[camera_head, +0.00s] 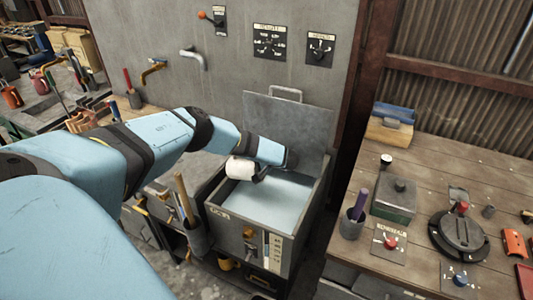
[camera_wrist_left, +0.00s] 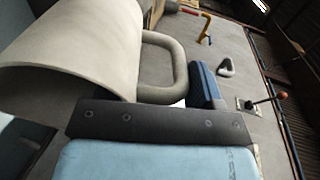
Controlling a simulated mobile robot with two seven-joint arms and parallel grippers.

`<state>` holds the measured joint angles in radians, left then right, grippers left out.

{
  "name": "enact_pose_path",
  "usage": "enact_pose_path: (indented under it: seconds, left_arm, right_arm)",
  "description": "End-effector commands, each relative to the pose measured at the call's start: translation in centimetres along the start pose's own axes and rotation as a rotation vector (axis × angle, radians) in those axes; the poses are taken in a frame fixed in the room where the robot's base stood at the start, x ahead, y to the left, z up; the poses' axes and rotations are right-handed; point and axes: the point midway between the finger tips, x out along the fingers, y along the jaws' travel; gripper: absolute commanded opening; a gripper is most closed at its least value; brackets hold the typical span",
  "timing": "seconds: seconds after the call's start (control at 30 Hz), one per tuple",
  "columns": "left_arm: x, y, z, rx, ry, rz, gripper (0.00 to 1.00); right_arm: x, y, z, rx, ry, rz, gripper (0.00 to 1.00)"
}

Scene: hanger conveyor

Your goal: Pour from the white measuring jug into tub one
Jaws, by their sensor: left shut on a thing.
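The white measuring jug (camera_head: 241,168) lies tilted on its side above the open grey metal tub (camera_head: 312,215). The tub has a pale blue surface inside and its lid stands raised at the back. I cannot read its label well enough to tell whether it is tub one. My left gripper (camera_head: 262,173) is over the tub, shut on the jug's handle. In the left wrist view the jug (camera_wrist_left: 75,50) shows large with its loop handle at the blue finger pad. No stream from the jug is visible. My right gripper is not in view.
A holder with wooden-handled tools (camera_head: 197,236) hangs at the tub's left. A wooden bench (camera_head: 440,170) at the right carries a green-grey box (camera_head: 394,204), a round black device (camera_head: 459,236) and knobs. A grey wall (camera_head: 150,35) with levers stands behind.

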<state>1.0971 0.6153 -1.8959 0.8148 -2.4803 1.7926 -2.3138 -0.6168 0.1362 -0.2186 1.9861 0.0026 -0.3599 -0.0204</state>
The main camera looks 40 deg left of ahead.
Motion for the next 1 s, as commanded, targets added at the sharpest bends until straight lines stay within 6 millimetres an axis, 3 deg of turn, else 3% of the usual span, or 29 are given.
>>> enact_pose_path:
  seconds: [0.03,0.1,0.47,0.67,0.8,1.0]
  left_arm:
    - [0.3,-1.3,0.0,-0.001,-0.003,0.048,0.11]
    - [0.8,-1.4,0.0,0.000,0.000,0.103,0.11]
    - [1.2,-1.2,0.0,0.000,0.000,0.147,0.11]
    - [2.8,-2.3,0.0,-0.004,-0.002,0.375,0.11]
    - [3.7,-2.2,0.1,-0.002,-0.002,0.531,0.11]
    - [3.7,-2.2,0.0,0.001,0.002,0.576,0.11]
  right_arm:
    - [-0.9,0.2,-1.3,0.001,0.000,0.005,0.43]
    - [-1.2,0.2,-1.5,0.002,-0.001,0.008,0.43]
    - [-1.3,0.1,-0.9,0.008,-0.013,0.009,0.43]
    - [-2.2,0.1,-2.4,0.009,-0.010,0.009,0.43]
    - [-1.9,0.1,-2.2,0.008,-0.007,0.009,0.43]
    - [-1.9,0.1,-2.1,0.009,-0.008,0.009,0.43]
